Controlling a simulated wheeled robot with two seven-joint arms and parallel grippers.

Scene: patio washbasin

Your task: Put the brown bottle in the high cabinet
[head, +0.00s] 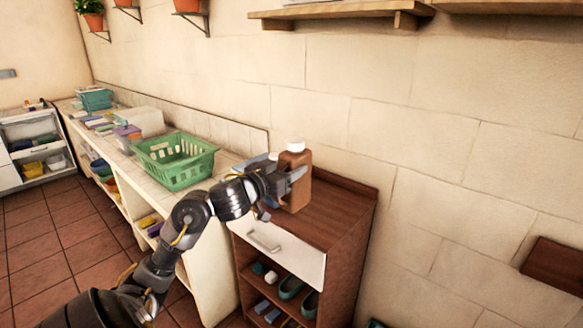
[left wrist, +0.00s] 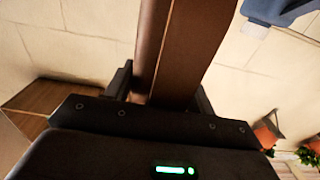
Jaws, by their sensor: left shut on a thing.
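The brown bottle (head: 295,183) with a white cap is upright in the head view, over the top of the small brown cabinet. My left gripper (head: 290,180) is shut on its side. In the left wrist view the brown bottle (left wrist: 183,50) stands between the two fingers of the left gripper (left wrist: 165,85). I cannot tell whether the bottle's base touches the cabinet top. No high cabinet is clearly in view; a wooden wall shelf (head: 340,12) runs along the top edge. My right gripper is not in view.
The small brown cabinet (head: 340,205) has a white drawer and open shelves with shoes below. A green basket (head: 175,160) stands on the long counter to the left. A brown wooden piece (head: 553,265) is at the right edge. The wall between is bare.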

